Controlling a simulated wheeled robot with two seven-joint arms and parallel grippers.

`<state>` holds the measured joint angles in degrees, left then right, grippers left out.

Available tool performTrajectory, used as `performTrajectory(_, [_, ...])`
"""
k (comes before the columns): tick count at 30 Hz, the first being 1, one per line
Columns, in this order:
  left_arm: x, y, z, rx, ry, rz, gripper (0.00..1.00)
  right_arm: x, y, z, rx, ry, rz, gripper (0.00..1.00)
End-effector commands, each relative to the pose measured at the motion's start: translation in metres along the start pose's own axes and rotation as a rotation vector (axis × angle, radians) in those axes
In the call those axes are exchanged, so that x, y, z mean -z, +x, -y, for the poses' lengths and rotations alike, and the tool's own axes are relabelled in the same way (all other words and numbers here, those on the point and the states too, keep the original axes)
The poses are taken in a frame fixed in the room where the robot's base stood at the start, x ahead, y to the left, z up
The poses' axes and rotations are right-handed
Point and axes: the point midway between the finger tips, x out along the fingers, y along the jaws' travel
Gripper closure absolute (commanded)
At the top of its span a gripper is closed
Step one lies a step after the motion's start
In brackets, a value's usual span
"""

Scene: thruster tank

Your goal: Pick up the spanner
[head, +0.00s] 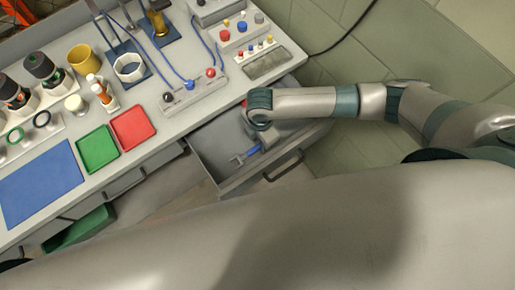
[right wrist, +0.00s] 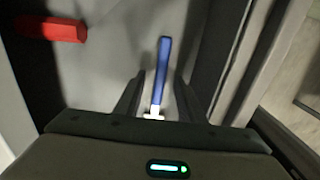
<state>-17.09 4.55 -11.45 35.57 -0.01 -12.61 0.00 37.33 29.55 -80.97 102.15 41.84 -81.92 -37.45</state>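The spanner (head: 247,155) lies in the open drawer, with a blue handle and a pale metal end. In the right wrist view the spanner (right wrist: 163,70) runs lengthwise between my two fingers, and its pale end is partly hidden by the gripper body. My right gripper (right wrist: 160,82) is open, pointing down into the drawer, with a gap on each side of the handle. In the head view my right gripper (head: 263,138) is partly hidden by its own wrist. My left gripper is not in view.
The grey drawer (head: 213,170) is pulled out below the workbench; its walls stand close around my right gripper. A red-handled object (right wrist: 52,29) lies at the left in the wrist view. Red (head: 133,128) and green (head: 97,149) trays sit on the bench.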

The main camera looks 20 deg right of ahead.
Motion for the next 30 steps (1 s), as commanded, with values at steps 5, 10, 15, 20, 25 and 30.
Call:
performTrajectory(5, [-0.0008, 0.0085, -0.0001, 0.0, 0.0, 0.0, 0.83, 0.0013, 0.0078, 0.0003, -0.001, -0.003, 0.001, 0.64])
performTrajectory(10, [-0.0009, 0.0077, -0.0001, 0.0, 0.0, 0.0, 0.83, 0.0014, 0.0071, 0.0005, 0.0, -0.003, 0.001, 0.64])
performTrajectory(15, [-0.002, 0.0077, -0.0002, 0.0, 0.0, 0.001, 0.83, 0.0014, 0.0072, 0.0006, 0.0, -0.003, 0.001, 0.64])
performTrajectory(20, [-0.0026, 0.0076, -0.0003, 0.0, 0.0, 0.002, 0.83, 0.0013, 0.0072, 0.0006, 0.0, -0.003, 0.001, 0.64])
performTrajectory(25, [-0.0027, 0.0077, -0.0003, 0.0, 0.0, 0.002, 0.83, 0.0013, 0.0073, 0.0007, 0.0, -0.003, 0.001, 1.0])
performTrajectory(30, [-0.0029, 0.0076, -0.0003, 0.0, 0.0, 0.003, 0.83, 0.0013, 0.0071, 0.0006, 0.0, -0.003, 0.001, 1.0])
